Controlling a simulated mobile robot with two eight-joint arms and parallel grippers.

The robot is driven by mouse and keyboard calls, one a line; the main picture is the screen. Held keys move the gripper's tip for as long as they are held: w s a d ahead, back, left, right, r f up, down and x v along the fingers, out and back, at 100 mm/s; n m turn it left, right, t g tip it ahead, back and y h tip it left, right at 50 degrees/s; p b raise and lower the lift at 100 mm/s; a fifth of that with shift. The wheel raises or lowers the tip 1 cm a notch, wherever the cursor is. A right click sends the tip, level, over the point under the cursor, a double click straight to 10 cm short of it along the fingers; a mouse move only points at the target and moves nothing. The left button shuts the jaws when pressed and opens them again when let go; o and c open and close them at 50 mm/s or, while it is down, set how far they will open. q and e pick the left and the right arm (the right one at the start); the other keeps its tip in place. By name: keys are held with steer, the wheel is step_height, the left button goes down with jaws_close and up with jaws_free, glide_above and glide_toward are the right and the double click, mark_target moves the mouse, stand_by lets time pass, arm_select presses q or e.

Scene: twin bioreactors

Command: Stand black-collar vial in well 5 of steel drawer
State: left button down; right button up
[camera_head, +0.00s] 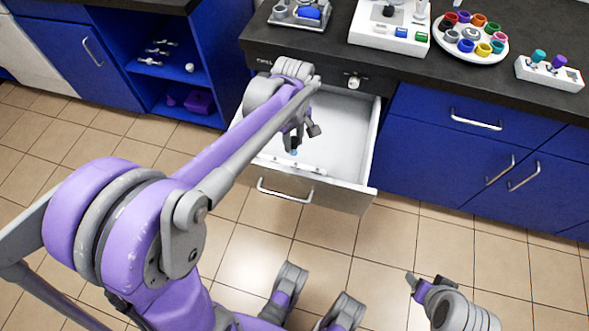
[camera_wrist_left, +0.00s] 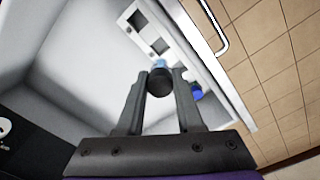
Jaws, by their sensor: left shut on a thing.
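The steel drawer (camera_head: 340,130) is open below the dark counter. A white strip with dark square wells (camera_wrist_left: 138,20) runs along the inside of its front wall; it also shows in the head view (camera_head: 310,169). My left gripper (camera_head: 295,145) is inside the drawer's outline, over this strip. In the left wrist view, the left gripper (camera_wrist_left: 160,88) is shut on the black-collar vial (camera_wrist_left: 160,82), seen end-on, with a light blue part beyond it. The vial's lower end and the well under it are hidden. My right gripper (camera_head: 427,283) is low over the floor, away from the drawer; its jaws are unclear.
A blue item (camera_wrist_left: 196,92) sits in the strip near the right finger. The drawer's floor behind the strip is bare. On the counter stand a white device (camera_head: 390,32), a round tray of coloured pots (camera_head: 470,53) and a small white block with coloured caps (camera_head: 550,75).

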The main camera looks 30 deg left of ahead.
mark_target(294, 166)
arm_select(q)
step_height(294, 166, down, 13)
steer(key=b, duration=0.3)
steer(key=shift+f, duration=0.1)
arm_select(e)
steer(key=f, duration=0.4)
steer(key=shift+w+f, duration=0.15)
steer(key=shift+w, duration=0.05)
arm_select(q)
steer(key=shift+f, duration=0.15)
steer(key=c, duration=0.8)
jaws_free()
steer(key=shift+c, duration=0.2)
arm_select(e)
steer(key=shift+f, duration=0.15)
